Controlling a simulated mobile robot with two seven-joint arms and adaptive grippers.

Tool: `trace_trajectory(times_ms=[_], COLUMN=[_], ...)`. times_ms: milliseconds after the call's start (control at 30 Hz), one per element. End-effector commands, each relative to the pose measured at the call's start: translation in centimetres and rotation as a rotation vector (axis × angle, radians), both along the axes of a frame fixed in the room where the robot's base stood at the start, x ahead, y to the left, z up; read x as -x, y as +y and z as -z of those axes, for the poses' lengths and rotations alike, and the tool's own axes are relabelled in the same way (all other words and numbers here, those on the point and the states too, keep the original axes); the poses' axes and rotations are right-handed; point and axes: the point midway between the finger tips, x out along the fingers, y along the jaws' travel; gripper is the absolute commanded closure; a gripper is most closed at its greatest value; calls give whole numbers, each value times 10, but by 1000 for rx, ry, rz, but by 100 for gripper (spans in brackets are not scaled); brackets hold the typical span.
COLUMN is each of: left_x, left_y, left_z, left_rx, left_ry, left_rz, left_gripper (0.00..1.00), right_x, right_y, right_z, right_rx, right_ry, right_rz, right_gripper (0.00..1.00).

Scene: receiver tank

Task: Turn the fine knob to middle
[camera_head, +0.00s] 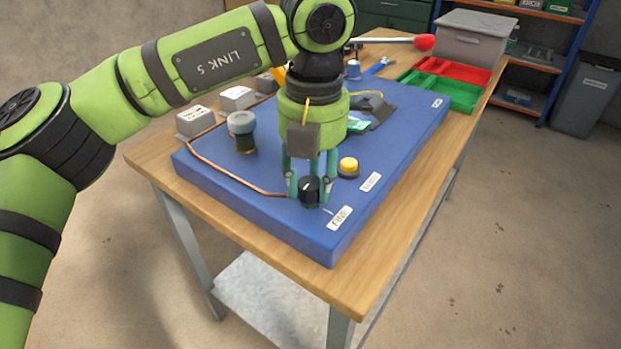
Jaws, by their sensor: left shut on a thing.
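The fine knob (309,190) is a small black knob with a light pointer line. It stands near the front corner of the blue panel (300,234), behind a white label that seems to read "FINE" (339,218). My left gripper (310,188) points straight down over it, with its teal fingers around the knob. The fingers are shut on the knob, one on each side. The gripper's body hides part of the panel behind. My right gripper is not in view.
A yellow button (348,167) stands close to the right of the gripper. White boxes (195,121) and red and green trays (453,93) sit farther back on the wooden table (152,165).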

Motion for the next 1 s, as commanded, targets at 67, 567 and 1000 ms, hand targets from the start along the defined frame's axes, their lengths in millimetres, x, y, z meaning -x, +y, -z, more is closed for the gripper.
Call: trace_trajectory(times_ms=[67,567,1000], left_x=[0,0,-1], left_y=[0,-1,-1], left_z=[1,2,2], left_rx=[-2,-1,-2], left_ry=[2,1,1], left_rz=[-73,-548,-966], left_gripper=[95,95,95], right_x=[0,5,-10], right_y=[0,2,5], right_z=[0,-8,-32], right_rx=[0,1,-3], right_ry=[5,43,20], right_rz=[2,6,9], right_gripper=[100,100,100])
